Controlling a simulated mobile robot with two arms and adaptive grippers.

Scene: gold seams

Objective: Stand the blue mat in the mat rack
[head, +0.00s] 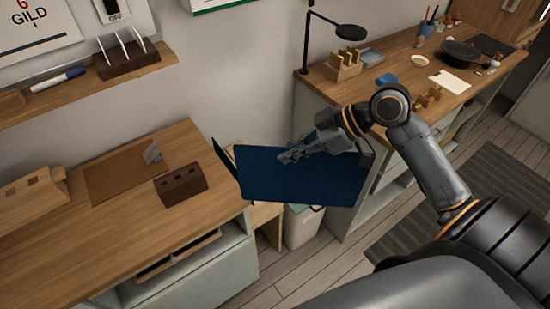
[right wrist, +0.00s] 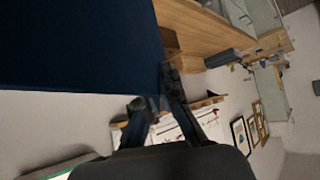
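The blue mat (head: 305,185) is a flat dark blue rectangle in the air between the two counters. My right gripper (head: 290,155) is at its upper edge and appears shut on it. In the right wrist view the blue mat (right wrist: 75,45) fills the upper left, its edge reaching the fingers of my right gripper (right wrist: 158,90). A pale wooden stand (head: 266,222), possibly the mat rack, stands low between the counters, partly hidden behind the mat. A dark upright panel (head: 222,154) shows just left of the mat. My left gripper is not in view.
The left counter (head: 110,215) carries a dark wooden block (head: 180,185) with slots. A pale bin (head: 303,226) stands below the mat. The right counter (head: 405,60) holds a lamp (head: 350,32), a wooden holder (head: 344,66) and small items. Floor is clear in front.

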